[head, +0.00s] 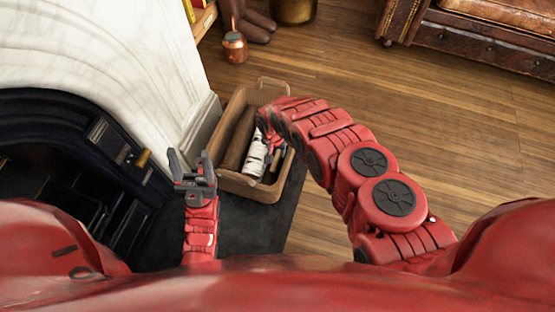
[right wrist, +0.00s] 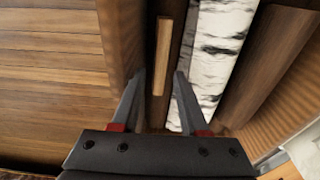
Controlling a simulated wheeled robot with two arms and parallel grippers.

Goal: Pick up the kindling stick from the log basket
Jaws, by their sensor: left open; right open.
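The log basket (head: 247,189) stands on the floor beside the fireplace. In the right wrist view, the kindling stick (right wrist: 163,45), a thin light-brown piece, lies in the basket between its wall (right wrist: 122,35) and a birch log (right wrist: 218,50). My right gripper (right wrist: 159,76) is open, with its fingers on either side of the stick in the picture; I cannot tell whether they reach down around it. In the head view my right arm hides the stick and part of the basket. My left gripper (head: 192,164) is open and empty, left of the basket's near end.
A dark brown log (head: 238,139) and the birch log lie in the basket. The marble fireplace (head: 120,50) is close on the left. A leather sofa (head: 470,40) is at the far right. The wooden floor between is clear.

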